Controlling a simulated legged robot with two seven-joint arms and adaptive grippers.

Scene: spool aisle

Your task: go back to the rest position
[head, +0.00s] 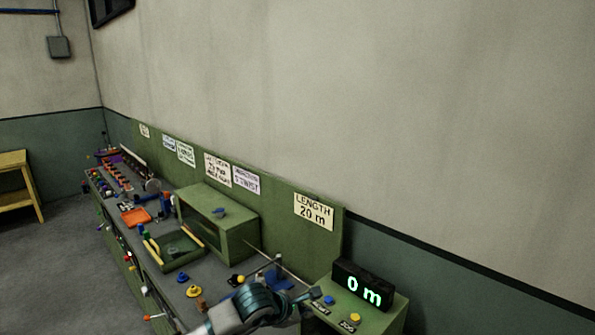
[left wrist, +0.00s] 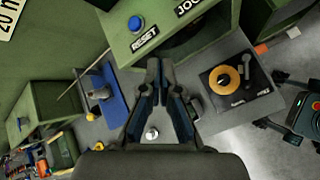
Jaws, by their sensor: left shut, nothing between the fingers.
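My left gripper (head: 308,295) is at the lower middle of the head view, in front of the green counter box. It is shut and empty. In the left wrist view its two dark fingers (left wrist: 160,66) meet at the tips, below a green box with a blue button marked RESET. A small silver knob shows between the fingers lower down, apart from them. My right gripper is not in view.
The green counter box (head: 388,319) bears a black display (head: 362,286) reading "0 m", with a blue and a yellow button. A long bench (head: 211,276) with a green cabinet (head: 228,234) and an open green tray (head: 176,262) runs along the wall. Floor (head: 70,270) at left is clear.

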